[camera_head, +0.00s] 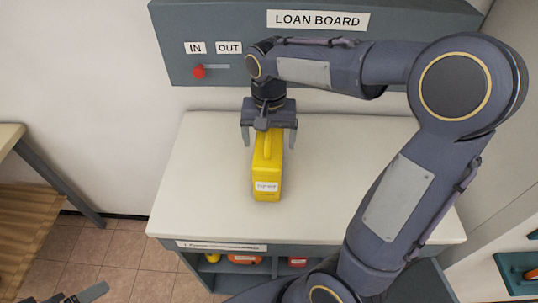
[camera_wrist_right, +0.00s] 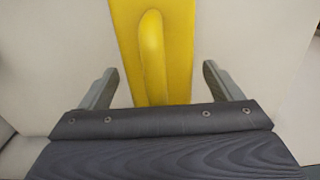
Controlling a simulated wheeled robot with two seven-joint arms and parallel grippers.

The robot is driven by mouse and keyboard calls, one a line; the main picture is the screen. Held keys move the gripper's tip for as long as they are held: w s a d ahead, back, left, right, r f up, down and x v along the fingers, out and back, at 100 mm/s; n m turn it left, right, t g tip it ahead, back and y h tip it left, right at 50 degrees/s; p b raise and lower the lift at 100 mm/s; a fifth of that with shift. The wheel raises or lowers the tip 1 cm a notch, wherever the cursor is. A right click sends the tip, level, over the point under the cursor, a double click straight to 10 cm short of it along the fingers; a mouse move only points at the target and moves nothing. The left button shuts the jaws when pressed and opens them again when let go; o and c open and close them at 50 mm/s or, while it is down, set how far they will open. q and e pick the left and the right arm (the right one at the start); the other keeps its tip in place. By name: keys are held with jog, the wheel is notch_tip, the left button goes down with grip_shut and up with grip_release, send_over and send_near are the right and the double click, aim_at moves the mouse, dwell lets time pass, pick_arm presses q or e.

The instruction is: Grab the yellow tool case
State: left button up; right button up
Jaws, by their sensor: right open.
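The yellow tool case (camera_head: 267,176) stands on the white-topped counter below the loan board, its handle on top and a small white label on its front end. My right gripper (camera_head: 269,138) is over the far end of the case, pointing down, open, with one finger on each side. In the right wrist view, the yellow case (camera_wrist_right: 178,75) and its raised handle lie between the two spread fingers of the gripper (camera_wrist_right: 158,88), with a gap on each side. At lower left, a grey finger of my left gripper (camera_head: 85,295) shows only in part.
The loan board (camera_head: 230,70) with a red knob (camera_head: 198,72) is on the wall behind the counter (camera_head: 205,205). Shelves below hold red and yellow items. A wooden table (camera_head: 30,185) is at left. The counter is clear around the case.

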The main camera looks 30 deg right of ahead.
jog(key=shift+f, duration=0.3)
jog(key=shift+r, duration=0.1)
grip_shut()
